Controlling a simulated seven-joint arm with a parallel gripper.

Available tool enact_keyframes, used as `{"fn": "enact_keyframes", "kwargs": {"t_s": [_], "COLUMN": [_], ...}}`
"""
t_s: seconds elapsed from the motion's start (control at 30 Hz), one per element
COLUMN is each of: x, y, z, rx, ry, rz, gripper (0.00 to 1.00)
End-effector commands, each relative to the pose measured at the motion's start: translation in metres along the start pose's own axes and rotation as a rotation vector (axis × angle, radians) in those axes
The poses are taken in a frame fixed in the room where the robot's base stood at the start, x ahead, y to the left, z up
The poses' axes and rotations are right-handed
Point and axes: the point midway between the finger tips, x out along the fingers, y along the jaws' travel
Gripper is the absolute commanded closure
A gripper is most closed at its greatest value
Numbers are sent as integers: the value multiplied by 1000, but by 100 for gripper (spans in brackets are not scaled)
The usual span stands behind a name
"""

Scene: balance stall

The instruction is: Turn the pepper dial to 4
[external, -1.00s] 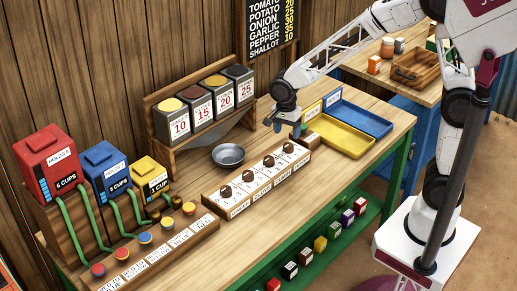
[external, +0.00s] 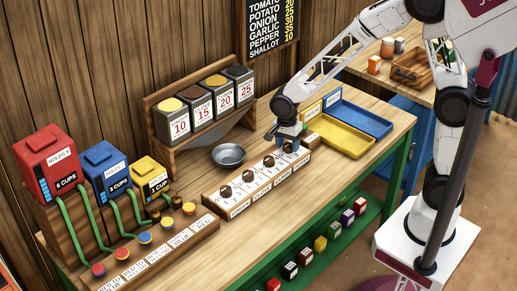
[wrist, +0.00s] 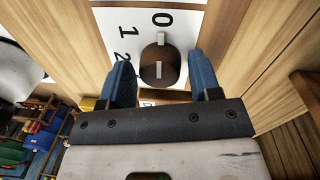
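The dial board (external: 210,197) is a long pale wooden block with a row of brown knobs, white number scales and small front labels. My gripper (external: 291,147) is low over the right-end knob and mostly hides it. In the wrist view that brown dial (wrist: 158,68) sits between the two blue fingers of my gripper (wrist: 160,78), with a gap on each side. The dial's white line points toward the 0; 1 and 2 show to the left, and other digits are hidden. The label on its front is too small to read surely.
A steel bowl (external: 228,155) stands behind the board. Yellow (external: 348,140) and blue (external: 365,117) trays lie to the right. The left holds a button board (external: 160,255) and coloured dispensers (external: 107,172). Spice bins (external: 202,106) stand at the back.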

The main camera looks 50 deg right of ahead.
Motion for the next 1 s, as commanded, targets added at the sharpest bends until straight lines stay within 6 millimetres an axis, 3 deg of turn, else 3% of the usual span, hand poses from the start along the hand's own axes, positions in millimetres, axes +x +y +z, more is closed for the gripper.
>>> {"fn": "enact_keyframes", "kwargs": {"t_s": [0.03, 0.23, 0.67, 1.0], "x": [0, 0, -1, -1], "y": [0, 0, 0, 0], "z": [0, 0, 0, 0], "rx": [0, 0, -60, -275], "ry": [0, 0, 5, 22], "rz": [0, 0, -1, -2], "gripper": [50, 81, 81, 81]}}
